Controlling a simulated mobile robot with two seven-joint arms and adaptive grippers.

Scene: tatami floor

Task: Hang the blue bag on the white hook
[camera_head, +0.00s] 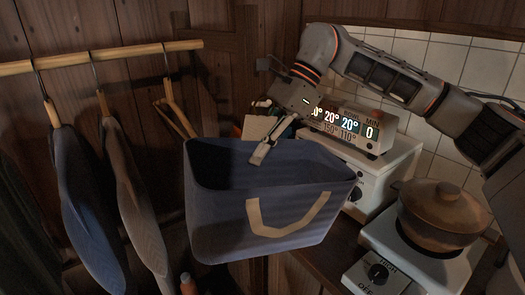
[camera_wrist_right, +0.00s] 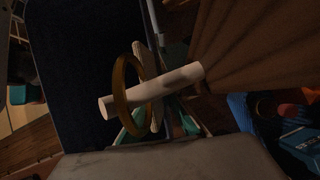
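The blue bag (camera_head: 285,225) is in the middle of the head view, its mouth up and slightly tilted, a tan handle loop lying on its near side. My right gripper (camera_head: 262,153) reaches down at the bag's far rim. Its fingers look close together, and the bag seems to hang from them; the exact grip is unclear. In the right wrist view, a dark blue surface, likely the bag (camera_wrist_right: 90,70), fills the left side. A pale cylinder (camera_wrist_right: 185,78) passes through a brown ring (camera_wrist_right: 120,95) there; I cannot tell whether it is the white hook. My left gripper is out of view.
Clothes on hangers (camera_head: 90,215) hang from a wooden rail (camera_head: 110,53) at the left. At the right stand a white appliance with a lit display (camera_head: 350,127) and a brown pot (camera_head: 440,212) on a white burner (camera_head: 385,285). A dark wooden wall is behind.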

